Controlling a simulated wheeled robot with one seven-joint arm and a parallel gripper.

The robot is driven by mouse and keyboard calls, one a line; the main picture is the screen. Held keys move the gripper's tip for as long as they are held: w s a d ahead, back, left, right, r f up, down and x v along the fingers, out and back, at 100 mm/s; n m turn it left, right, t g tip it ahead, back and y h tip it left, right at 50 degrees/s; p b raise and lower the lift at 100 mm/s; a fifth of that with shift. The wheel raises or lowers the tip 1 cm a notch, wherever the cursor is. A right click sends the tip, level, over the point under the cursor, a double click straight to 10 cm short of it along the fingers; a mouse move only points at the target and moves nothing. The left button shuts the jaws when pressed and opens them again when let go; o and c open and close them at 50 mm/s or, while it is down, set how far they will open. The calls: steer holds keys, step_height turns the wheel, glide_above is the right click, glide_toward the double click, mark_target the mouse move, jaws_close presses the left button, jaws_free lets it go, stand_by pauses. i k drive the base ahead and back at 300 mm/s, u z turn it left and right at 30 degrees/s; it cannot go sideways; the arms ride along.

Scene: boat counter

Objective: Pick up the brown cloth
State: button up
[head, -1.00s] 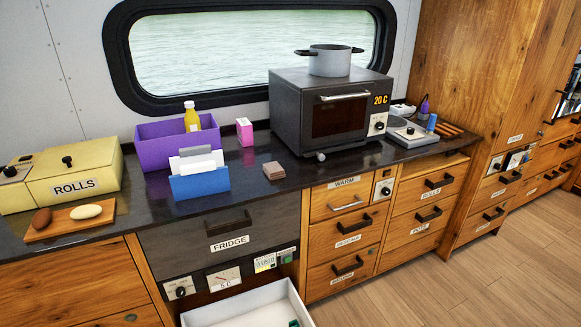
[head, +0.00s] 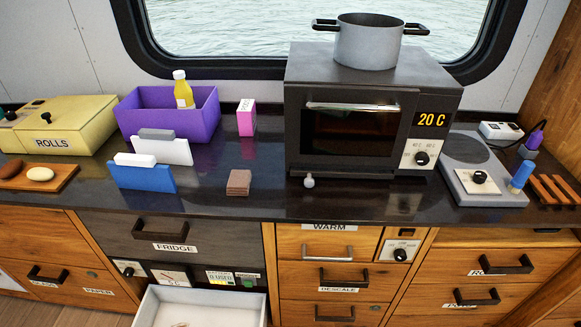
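The brown cloth (head: 239,182) is a small, folded, flat-topped stack. It lies on the dark counter (head: 340,207) near its front edge, between the blue and white holder on its left and the oven on its right. Nothing touches it and its top and front are in plain view. My gripper is not in the head view.
Behind are a purple bin (head: 205,110) with a yellow bottle (head: 183,92) and a pink box (head: 246,118). An oven (head: 300,90) bears a pot (head: 370,45). A white drawer (head: 255,305) stands open below.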

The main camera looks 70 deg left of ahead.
mark_target(238, 182)
steer(key=i, duration=0.4)
steer(key=u, duration=1.95)
steer(key=i, duration=0.55)
steer(key=u, duration=3.45)
